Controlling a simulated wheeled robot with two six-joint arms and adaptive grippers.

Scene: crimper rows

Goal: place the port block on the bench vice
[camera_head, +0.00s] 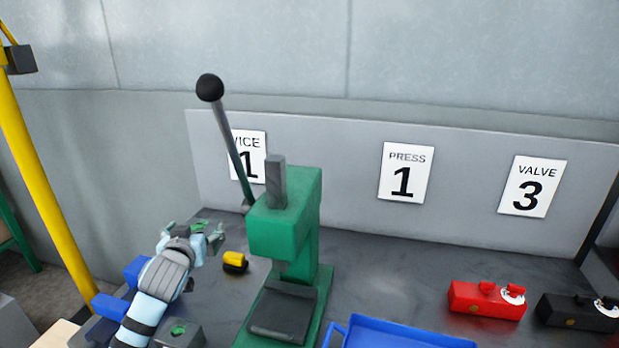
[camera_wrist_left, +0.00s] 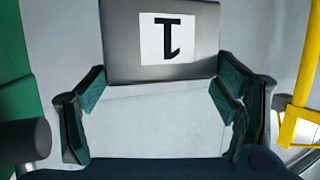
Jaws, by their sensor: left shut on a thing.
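My left gripper (camera_head: 195,240) reaches over the left part of the bench, in front of the "VICE 1" sign (camera_head: 249,156). In the head view only a small green and grey bit (camera_head: 201,223) shows between the fingers. Blue parts (camera_head: 136,270), possibly the bench vice, show left of my left arm and are partly hidden by it. A grey block with a green top (camera_head: 178,332) sits at the lower left. My right gripper is not in view.
A green press (camera_head: 285,235) with a long black-knobbed lever stands right of my gripper. A yellow and black piece (camera_head: 235,262) lies between them. A yellow post (camera_head: 45,190) stands left.

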